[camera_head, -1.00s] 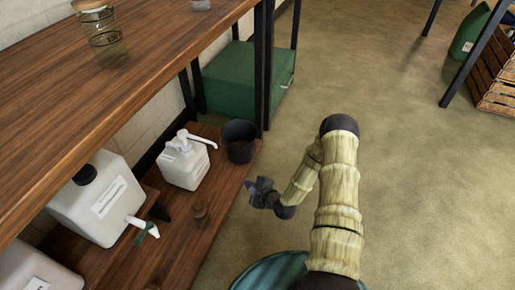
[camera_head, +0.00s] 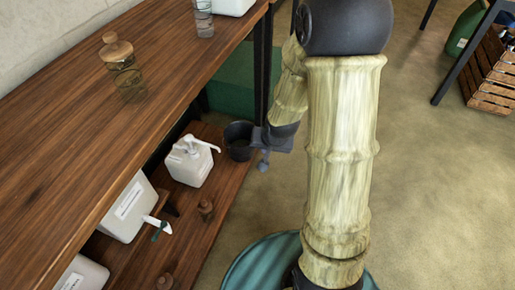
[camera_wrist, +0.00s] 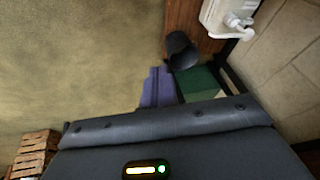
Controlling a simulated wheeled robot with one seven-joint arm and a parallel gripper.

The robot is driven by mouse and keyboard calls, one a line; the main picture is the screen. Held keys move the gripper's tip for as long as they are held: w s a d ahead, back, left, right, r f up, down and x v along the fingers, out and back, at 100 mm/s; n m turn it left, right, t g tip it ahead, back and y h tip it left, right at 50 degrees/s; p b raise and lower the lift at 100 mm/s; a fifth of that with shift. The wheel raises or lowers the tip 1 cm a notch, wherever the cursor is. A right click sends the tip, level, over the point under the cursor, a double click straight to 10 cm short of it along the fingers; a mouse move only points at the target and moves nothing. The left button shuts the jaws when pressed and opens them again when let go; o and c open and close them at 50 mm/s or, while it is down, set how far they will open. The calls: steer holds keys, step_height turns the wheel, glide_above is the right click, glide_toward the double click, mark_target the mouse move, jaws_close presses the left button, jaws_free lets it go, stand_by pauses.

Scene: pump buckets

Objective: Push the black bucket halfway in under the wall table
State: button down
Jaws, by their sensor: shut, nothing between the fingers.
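The black bucket (camera_head: 238,141) stands upright on the low wooden shelf (camera_head: 215,225) of the wall table (camera_head: 75,125), near the shelf's far end and its open front side. In the wrist view the bucket (camera_wrist: 181,52) appears just beyond my fingers. My gripper (camera_head: 264,162) is shut and empty, close to the right side of the bucket in the head view. It covers a little of the bucket's right edge there. I cannot tell whether it touches the bucket. My fingers also show in the wrist view (camera_wrist: 158,88).
A white pump canister (camera_head: 190,162) stands left of the bucket, with another white canister (camera_head: 128,208) nearer. A small brown object (camera_head: 205,208) sits near the shelf edge. A dark table leg (camera_head: 262,65) and green cabinet (camera_head: 232,75) are behind.

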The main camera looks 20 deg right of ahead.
steer(key=s+a+r+n+g+p, duration=0.1)
steer(key=s+r+n+p, duration=0.3)
steer(key=s+r, duration=0.7)
step_height(320, 180, up, 2)
steer(key=shift+a+r+g, duration=0.1)
steer(key=shift+a+g, duration=0.05)
steer(key=shift+g, duration=0.35)
steer(key=shift+w, duration=0.1)
